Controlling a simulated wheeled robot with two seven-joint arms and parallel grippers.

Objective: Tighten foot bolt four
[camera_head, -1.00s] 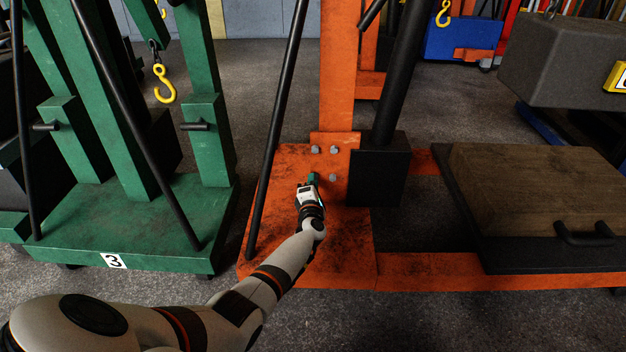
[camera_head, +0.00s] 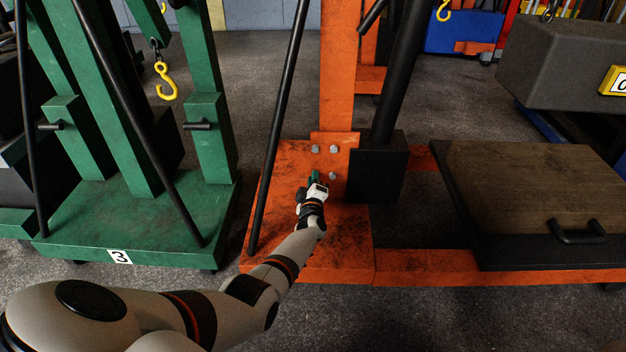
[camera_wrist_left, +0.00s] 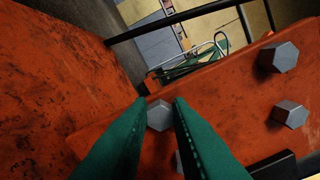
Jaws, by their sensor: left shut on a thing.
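The orange foot plate (camera_head: 325,140) of the upright carries several grey hex bolts. Two upper bolts (camera_head: 315,149) and a lower right bolt (camera_head: 333,176) show in the head view; the lower left one is hidden by my left gripper (camera_head: 315,175). In the left wrist view, the green fingers of that gripper (camera_wrist_left: 160,102) are closed around a hex bolt (camera_wrist_left: 159,116), with its head between the tips. Two more bolts (camera_wrist_left: 278,57) sit to the right, and another (camera_wrist_left: 179,160) is partly hidden by the right finger. My right gripper is out of view.
A black brace bar (camera_head: 277,125) slants up close left of my left gripper. A black block (camera_head: 378,172) stands just right of the bolts. A green stand (camera_head: 130,230) is at the left, and a wooden-topped box (camera_head: 535,185) at the right.

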